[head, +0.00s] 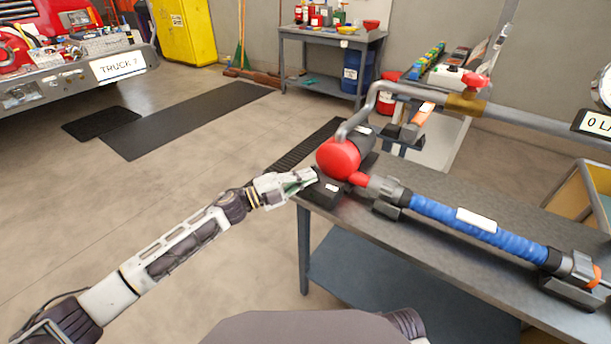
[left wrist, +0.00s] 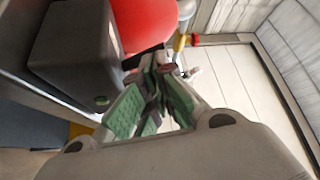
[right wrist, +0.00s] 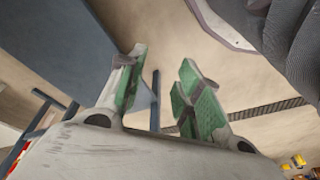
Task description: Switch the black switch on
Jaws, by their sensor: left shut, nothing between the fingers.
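The pump stands on the near left corner of the grey table, with a red round body (head: 338,158) and a dark box-shaped base (head: 326,190). My left gripper (head: 314,174) is shut and empty, its tips close beside the base and red body; I cannot tell if they touch. In the left wrist view the dark base (left wrist: 75,50) is left of the fingers, the red body (left wrist: 145,22) beyond them. A small dark round part (left wrist: 101,100) shows on the base; I cannot tell whether it is the black switch. My right gripper (right wrist: 158,85) is open and empty.
A blue hose (head: 480,222) runs from the pump along the table (head: 420,245) to the right. A grey pipe (head: 400,88) rises behind the pump. A workbench (head: 330,35) stands at the back. The floor left of the table is clear around my left arm.

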